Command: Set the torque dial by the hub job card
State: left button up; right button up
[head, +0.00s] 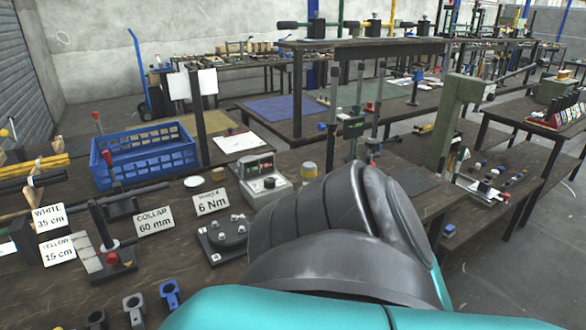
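A grey box with a small display and a dark round knob (269,183) stands at the middle of the near bench; it looks like the torque dial unit (252,166). The knob's setting is too small to read. A white card (211,202) in front of it reads "6 Nm" under a small line I cannot read clearly. I cannot tell whether it is the hub job card. A white sheet (240,142) lies farther back with illegible print. My dark grey and teal arm fills the lower middle and hides part of the bench. Neither gripper shows.
Cards reading "COLLAR 60 mm" (155,220), "WHITE 35 cm" (49,217) and "YELLOW 15 cm" (58,251) stand at left. A blue crate (150,154) is behind them. A black round fixture (226,233) sits before the "6 Nm" card. A lever press (112,245) stands at left.

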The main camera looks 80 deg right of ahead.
aim_at(269, 182)
jog(key=z, duration=3.05)
